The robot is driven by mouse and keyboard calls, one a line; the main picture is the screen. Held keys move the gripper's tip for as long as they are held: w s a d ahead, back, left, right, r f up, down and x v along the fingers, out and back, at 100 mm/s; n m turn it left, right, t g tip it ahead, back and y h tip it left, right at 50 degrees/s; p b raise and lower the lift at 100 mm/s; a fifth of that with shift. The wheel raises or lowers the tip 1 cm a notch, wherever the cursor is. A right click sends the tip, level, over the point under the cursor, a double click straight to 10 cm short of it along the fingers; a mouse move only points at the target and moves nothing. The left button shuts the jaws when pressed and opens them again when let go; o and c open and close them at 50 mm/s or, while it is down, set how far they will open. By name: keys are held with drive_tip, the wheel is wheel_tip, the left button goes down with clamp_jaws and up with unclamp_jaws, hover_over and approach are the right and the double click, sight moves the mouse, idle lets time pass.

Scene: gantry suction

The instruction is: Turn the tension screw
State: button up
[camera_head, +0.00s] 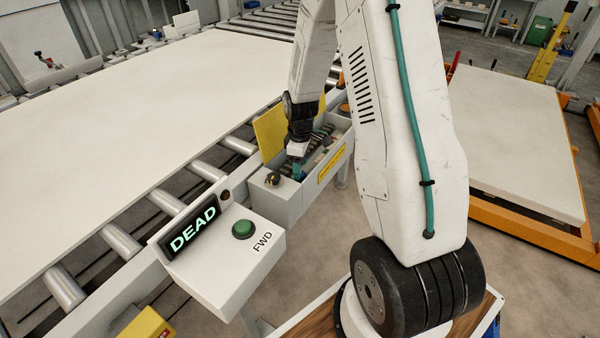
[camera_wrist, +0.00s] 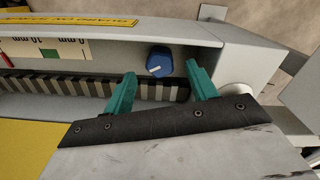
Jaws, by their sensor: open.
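A round blue knob with a white mark (camera_wrist: 159,62), which looks like the tension screw, sits on the inner wall of a grey housing in the wrist view. My gripper (camera_wrist: 161,72) is open, its two teal fingers apart on either side of the knob and pointing at it. I cannot tell whether either finger touches it. A black ribbed belt (camera_wrist: 60,86) runs behind the fingers. A scale with mm marks and a green band (camera_wrist: 62,50) lies left of the knob. In the head view my gripper (camera_head: 298,168) reaches into the open grey housing (camera_head: 292,206); the knob is hidden there.
A yellow lid (camera_head: 270,135) stands open behind the housing. A control box (camera_head: 225,270) with a green FWD button (camera_head: 243,229) and a "DEAD" display (camera_head: 193,232) stands in front. A roller conveyor carries a large pale board (camera_head: 130,130).

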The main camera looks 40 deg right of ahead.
drive_tip(key=shift+f, duration=1.75)
drive_tip(key=shift+c, duration=0.4)
drive_tip(key=c, duration=0.9)
drive_tip(key=shift+m, duration=0.3)
